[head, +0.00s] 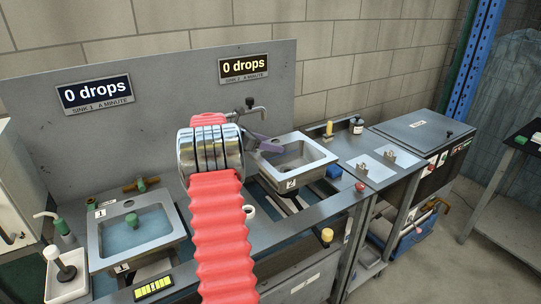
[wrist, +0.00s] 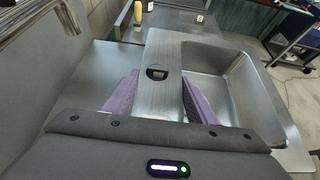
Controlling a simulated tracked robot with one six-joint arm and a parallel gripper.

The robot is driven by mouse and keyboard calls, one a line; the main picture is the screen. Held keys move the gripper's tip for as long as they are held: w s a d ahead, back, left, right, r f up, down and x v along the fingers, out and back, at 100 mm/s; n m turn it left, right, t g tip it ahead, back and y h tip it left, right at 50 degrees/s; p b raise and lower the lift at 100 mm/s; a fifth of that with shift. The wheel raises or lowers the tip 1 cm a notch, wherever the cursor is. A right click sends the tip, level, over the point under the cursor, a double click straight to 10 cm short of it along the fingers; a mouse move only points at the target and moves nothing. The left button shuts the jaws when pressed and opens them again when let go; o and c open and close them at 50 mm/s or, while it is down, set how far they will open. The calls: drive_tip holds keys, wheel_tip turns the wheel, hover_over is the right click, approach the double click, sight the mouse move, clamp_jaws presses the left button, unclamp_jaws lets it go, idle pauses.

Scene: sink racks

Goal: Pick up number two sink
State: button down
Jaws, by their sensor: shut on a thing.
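The number two sink (head: 318,155) is a square grey metal basin with a "2" label on its front rim. In the head view it sits above and partly over a rectangular opening in the bench, and it looks raised. My gripper (head: 264,143) has purple fingers and is shut on the sink's left ledge. In the wrist view the gripper (wrist: 158,98) has one finger on each side of the ledge's hole, with the sink (wrist: 235,80) basin to the right. The exact finger contact is partly hidden.
The number one sink (head: 108,246), holding water, is set in the bench at left. A tap (head: 252,110) stands behind the raised sink, close to my gripper. The back panel (head: 165,115) limits room behind.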

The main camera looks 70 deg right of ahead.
drive_tip(key=shift+r, duration=2)
drive_tip(key=shift+f, duration=0.1)
